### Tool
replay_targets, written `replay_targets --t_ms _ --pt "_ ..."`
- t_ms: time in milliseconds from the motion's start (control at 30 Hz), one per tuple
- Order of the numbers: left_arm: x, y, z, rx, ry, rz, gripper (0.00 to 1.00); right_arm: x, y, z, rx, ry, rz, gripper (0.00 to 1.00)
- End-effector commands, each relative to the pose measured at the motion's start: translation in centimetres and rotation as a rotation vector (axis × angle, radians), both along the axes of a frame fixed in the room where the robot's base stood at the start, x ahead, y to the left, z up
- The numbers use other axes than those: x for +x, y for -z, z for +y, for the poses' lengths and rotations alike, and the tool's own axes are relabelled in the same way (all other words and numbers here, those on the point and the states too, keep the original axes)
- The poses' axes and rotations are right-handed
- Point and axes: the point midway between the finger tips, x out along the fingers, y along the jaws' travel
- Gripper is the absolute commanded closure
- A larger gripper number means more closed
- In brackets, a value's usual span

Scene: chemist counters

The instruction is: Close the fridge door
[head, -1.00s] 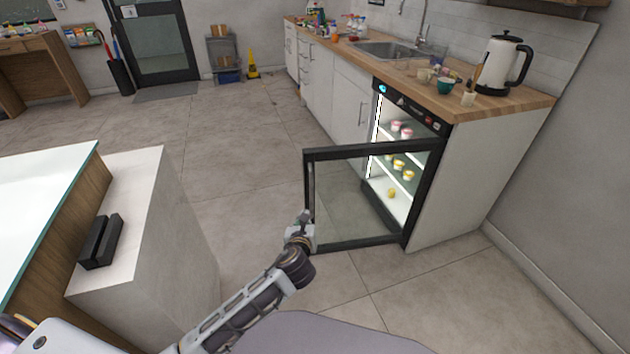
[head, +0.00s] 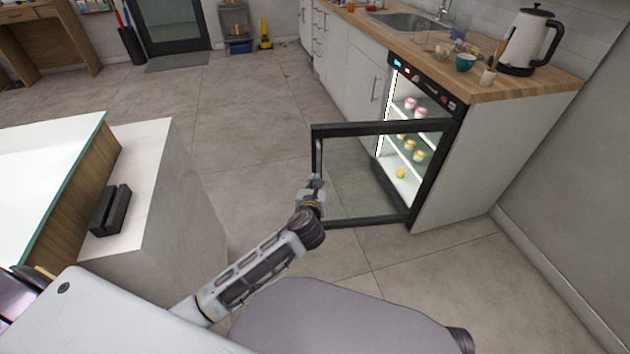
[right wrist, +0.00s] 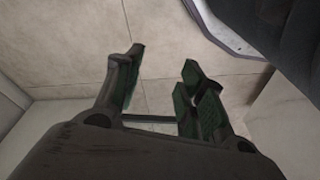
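The black-framed glass fridge door (head: 385,127) stands wide open in the head view, swung out from the small lit fridge (head: 424,84) under the counter. Its vertical handle (head: 318,158) is on the door's free left edge. My left gripper (head: 313,183) is at that edge, by the lower part of the handle. Its fingers are small and partly hidden, so I cannot tell whether they are closed or touching the handle. My right gripper (right wrist: 160,85) shows only in the right wrist view, with its fingers apart and nothing between them, above the floor.
Pink and yellow jars (head: 419,156) stand on the fridge shelves. A wooden countertop (head: 520,88) with a white kettle (head: 527,40) runs above. A white block-like cabinet (head: 165,200) stands left of my left arm. Tiled floor (head: 235,120) lies clear between it and the door.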

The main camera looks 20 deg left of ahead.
Motion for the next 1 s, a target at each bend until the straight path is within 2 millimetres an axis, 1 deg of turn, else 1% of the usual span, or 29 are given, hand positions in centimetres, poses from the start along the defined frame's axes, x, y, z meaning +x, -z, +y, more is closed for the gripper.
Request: replay_targets --t_ms 233,700,867,1000 --pt "2.5 0.9 0.6 0.000 -0.001 -0.001 1.00 0.4 -0.5 0.2 0.009 0.000 -0.017 0.60" --pt "7.6 2.6 1.8 0.001 -0.001 -0.001 1.00 0.4 -2.9 0.7 0.030 -0.004 -0.056 0.60" --pt "9.3 2.8 2.2 -0.001 -0.001 -0.002 1.00 0.6 -4.0 0.9 0.039 -0.006 -0.078 0.60" --pt "10.6 2.8 2.5 -0.002 -0.001 -0.001 1.00 0.4 -4.6 1.0 0.044 -0.008 -0.085 0.60"
